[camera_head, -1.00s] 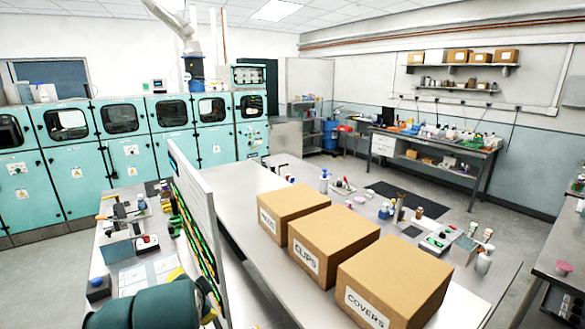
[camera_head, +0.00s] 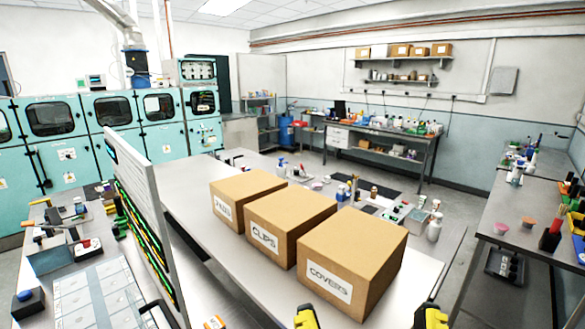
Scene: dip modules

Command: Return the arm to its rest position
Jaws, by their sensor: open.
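My gripper (camera_head: 368,316) shows only at the bottom edge of the head view, as two yellow-and-black finger parts set wide apart. It is open, with nothing seen between the fingers. It appears in front of the near end of the grey bench (camera_head: 205,245), below the box labelled COVERS (camera_head: 350,262) in the picture. The rest of the gripper and the arm are out of frame, so the arm's pose is hidden.
A CLIPS box (camera_head: 290,225) and another labelled box (camera_head: 247,195) stand in a row with COVERS. A tall panel (camera_head: 150,215) stands left of them. A side bench (camera_head: 500,225) with small items is at the right. Open floor lies between the benches.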

